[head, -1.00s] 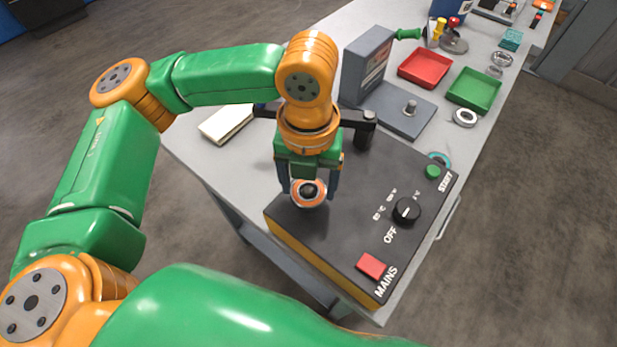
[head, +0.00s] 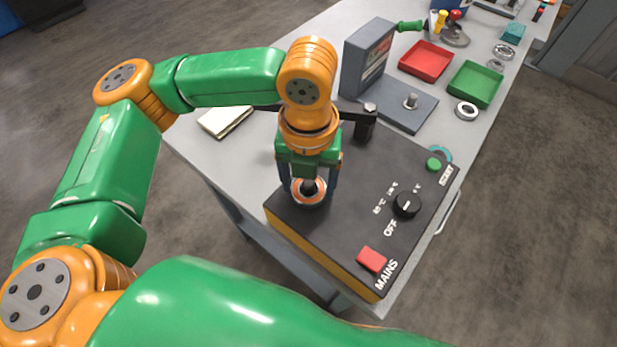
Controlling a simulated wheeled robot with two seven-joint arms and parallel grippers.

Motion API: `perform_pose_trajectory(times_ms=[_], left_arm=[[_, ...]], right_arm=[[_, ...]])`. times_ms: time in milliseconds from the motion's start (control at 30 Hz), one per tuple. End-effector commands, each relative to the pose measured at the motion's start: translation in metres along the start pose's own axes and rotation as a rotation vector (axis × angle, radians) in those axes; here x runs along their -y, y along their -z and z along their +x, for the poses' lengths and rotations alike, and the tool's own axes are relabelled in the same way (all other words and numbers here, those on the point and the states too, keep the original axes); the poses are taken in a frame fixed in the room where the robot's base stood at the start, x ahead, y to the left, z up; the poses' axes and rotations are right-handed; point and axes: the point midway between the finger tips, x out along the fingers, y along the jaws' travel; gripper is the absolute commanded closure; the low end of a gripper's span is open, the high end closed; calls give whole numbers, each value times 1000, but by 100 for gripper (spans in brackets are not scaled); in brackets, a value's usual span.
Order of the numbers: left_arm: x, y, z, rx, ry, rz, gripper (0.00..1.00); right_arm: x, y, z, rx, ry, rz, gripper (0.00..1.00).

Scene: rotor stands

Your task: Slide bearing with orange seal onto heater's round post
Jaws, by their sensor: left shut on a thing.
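The bearing with the orange seal (head: 309,203) is a ring at the near left end of the heater (head: 335,225), a dark box with yellow sides. My left gripper (head: 309,188) points down and is shut on the bearing. The dark top of the heater's round post (head: 309,185) shows through the ring's hole, so the bearing appears to be around the post. The post's lower part is hidden, and I cannot tell whether the bearing rests on the heater. My right gripper is not in view.
The heater carries a black knob (head: 407,204), red switch (head: 372,259) and green button (head: 433,164). A black bar with an upright (head: 366,122) stands behind my gripper. Beyond are a grey stand (head: 385,98), a red tray (head: 426,62), a green tray (head: 475,84) and a loose bearing (head: 466,111).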

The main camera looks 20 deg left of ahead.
Motion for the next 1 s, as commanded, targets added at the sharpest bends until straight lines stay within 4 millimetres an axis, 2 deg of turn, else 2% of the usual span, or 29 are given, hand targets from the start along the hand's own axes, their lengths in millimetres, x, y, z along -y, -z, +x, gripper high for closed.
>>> perform_pose_trajectory(times_ms=[633, 667, 733, 767, 1000], left_arm=[[0, 0, 8, 0, 0, 0, 73], [0, 0, 8, 0, 0, 0, 21], [0, 0, 8, 0, 0, 0, 3], [0, 0, 8, 0, 0, 0, 0], [0, 0, 9, 0, 0, 0, 0]], right_arm=[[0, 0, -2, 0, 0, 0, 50], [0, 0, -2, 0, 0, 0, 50], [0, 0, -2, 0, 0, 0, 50], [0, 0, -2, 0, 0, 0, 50], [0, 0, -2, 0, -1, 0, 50]])
